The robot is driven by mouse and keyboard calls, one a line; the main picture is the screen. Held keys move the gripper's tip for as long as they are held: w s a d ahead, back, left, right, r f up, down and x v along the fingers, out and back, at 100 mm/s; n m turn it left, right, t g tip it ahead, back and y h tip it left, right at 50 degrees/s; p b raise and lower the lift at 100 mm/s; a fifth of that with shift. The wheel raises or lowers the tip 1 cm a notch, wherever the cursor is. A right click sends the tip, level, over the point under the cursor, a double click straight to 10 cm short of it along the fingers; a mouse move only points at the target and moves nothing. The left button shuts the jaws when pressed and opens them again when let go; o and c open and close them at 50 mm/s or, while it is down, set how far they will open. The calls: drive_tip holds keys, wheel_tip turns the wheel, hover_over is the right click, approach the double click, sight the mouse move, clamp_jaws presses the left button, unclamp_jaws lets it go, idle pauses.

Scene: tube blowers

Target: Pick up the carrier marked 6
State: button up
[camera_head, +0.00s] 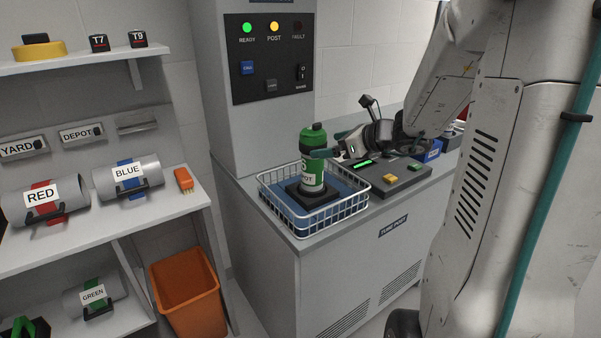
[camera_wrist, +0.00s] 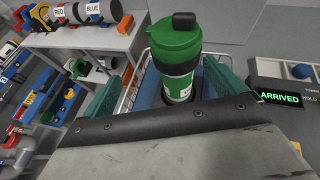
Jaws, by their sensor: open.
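A carrier (camera_head: 313,168) with a green cap and green bands around a white body stands upright in a dark holder (camera_head: 310,196) inside the white wire basket (camera_head: 346,211). Its label is partly hidden and shows "OT" in the head view; I cannot read a 6 on it. It also shows in the wrist view, where the carrier (camera_wrist: 174,55) stands between and beyond the two teal fingers. My gripper (camera_head: 334,144) is open at the carrier's right side, one finger overlapping its body in the head view. I cannot tell whether it touches.
The basket sits on a grey counter by a panel (camera_head: 277,58) with green READY and yellow POST lights lit. The console display (camera_wrist: 279,97) reads "ARRIVED". Shelves at left hold carriers marked RED (camera_head: 41,200), BLUE (camera_head: 128,172) and GREEN (camera_head: 92,295). An orange bin (camera_head: 190,290) stands below.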

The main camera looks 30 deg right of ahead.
sight(324, 144)
drive_tip(key=w, duration=0.1)
drive_tip(key=w+d+f+m, duration=0.1)
drive_tip(key=shift+w+d+f+t+h, duration=0.1)
drive_tip(key=shift+w+f+t+h, duration=0.05)
drive_tip(key=shift+w+t+h, duration=0.2)
drive_tip(key=shift+x, duration=2.8)
drive_tip(key=shift+d, duration=0.1)
drive_tip(key=c, duration=1.6)
